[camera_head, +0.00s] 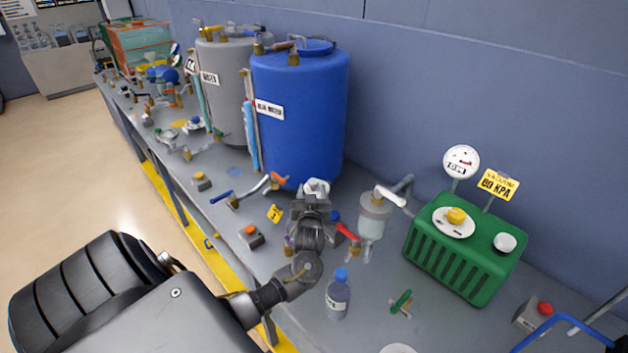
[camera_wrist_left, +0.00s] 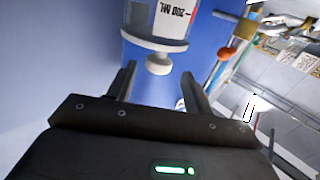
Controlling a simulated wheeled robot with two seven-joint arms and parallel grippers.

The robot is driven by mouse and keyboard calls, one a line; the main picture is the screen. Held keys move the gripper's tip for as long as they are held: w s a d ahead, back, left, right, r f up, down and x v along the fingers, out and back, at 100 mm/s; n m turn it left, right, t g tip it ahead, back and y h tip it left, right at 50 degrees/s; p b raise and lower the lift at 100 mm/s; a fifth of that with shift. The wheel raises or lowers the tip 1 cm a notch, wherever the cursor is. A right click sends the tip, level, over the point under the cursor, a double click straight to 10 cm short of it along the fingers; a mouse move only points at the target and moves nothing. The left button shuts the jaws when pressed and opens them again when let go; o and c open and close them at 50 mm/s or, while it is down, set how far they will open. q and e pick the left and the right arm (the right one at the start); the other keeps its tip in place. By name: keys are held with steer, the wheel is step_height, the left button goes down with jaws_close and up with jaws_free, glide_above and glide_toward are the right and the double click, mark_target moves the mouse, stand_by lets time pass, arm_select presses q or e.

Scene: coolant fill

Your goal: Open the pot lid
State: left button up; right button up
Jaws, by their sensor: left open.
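The pot shows in the left wrist view as a pale cylinder marked 200 ML (camera_wrist_left: 172,18), upside down in that picture. Its white lid (camera_wrist_left: 150,43) carries a round white knob (camera_wrist_left: 158,65). My left gripper (camera_wrist_left: 160,82) is open, with its fingers on either side of the knob's line; I cannot tell whether they touch it. In the head view the left gripper (camera_head: 313,203) is in front of the blue drum, and only a white part of the pot (camera_head: 316,186) shows beyond it. The rest is hidden. My right gripper is not in view.
The blue drum (camera_head: 300,120) stands behind the pot. A clear filter jar (camera_head: 374,215) with a red-handled valve (camera_head: 347,231) is close on the right. A blue-capped bottle (camera_head: 338,295) stands near my left arm. A green vacuum pump (camera_head: 462,260) is farther right.

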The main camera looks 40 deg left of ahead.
mark_target(313, 185)
arm_select(q)
steer(key=x, duration=0.2)
steer(key=shift+w+a+r, duration=0.15)
steer(key=shift+w+a, duration=0.1)
steer(key=shift+w, duration=0.1)
steer(key=shift+w+a+p, duration=0.2)
steer(key=shift+w+p, duration=0.1)
steer(key=shift+w, duration=0.05)
steer(key=shift+w+a, duration=0.15)
steer(key=shift+w, duration=0.05)
steer(key=shift+w+a, duration=0.15)
steer(key=c, duration=0.9)
jaws_close()
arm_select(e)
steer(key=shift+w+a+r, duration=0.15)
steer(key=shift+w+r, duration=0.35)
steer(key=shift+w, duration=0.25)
